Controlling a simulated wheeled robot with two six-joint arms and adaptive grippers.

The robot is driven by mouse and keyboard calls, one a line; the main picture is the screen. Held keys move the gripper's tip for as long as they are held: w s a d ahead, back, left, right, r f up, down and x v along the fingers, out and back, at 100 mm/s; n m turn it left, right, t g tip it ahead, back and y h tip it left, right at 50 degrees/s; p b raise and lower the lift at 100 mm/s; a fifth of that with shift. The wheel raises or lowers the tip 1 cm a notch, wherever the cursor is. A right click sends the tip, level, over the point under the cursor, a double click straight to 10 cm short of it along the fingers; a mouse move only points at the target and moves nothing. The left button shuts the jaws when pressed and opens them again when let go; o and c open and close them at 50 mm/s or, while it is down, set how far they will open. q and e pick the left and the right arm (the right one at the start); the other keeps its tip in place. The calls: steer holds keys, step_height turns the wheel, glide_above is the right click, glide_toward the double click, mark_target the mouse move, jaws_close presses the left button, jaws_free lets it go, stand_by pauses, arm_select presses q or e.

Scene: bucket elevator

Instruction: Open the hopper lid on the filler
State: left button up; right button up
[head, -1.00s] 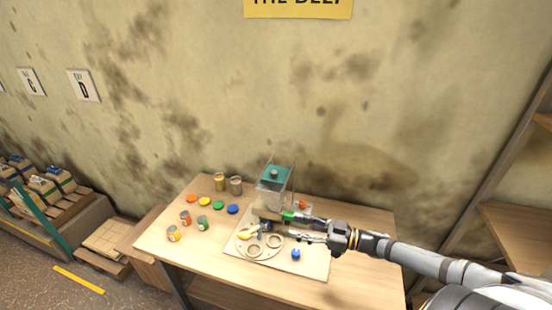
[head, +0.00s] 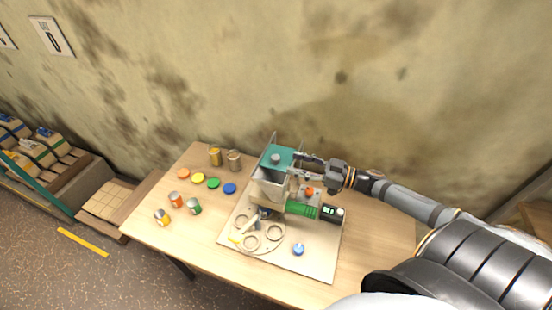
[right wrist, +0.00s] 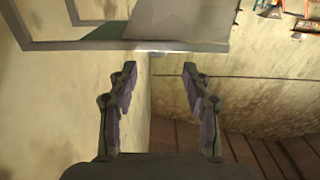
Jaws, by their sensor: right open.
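In the right wrist view, the two fingers (right wrist: 160,70) are spread apart below a grey metal edge (right wrist: 170,46). My left gripper is not in view.
The filler's base plate (head: 319,258) holds a round disc with rings, a green cylinder (head: 302,211), an orange knob (head: 309,191) and a blue knob (head: 298,249). Several cans and coloured lids stand left on the table (head: 150,215). The wall is close behind.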

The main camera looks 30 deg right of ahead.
mark_target(275, 157)
steer(key=x, duration=0.6)
steer(key=shift+w+d, duration=0.1)
steer(key=shift+w, duration=0.15)
steer(key=shift+w+a, duration=0.2)
steer(key=shift+a, duration=0.1)
steer(key=shift+w+a, duration=0.2)
steer(key=shift+w+f, duration=0.1)
steer(key=shift+f, duration=0.05)
jaws_close()
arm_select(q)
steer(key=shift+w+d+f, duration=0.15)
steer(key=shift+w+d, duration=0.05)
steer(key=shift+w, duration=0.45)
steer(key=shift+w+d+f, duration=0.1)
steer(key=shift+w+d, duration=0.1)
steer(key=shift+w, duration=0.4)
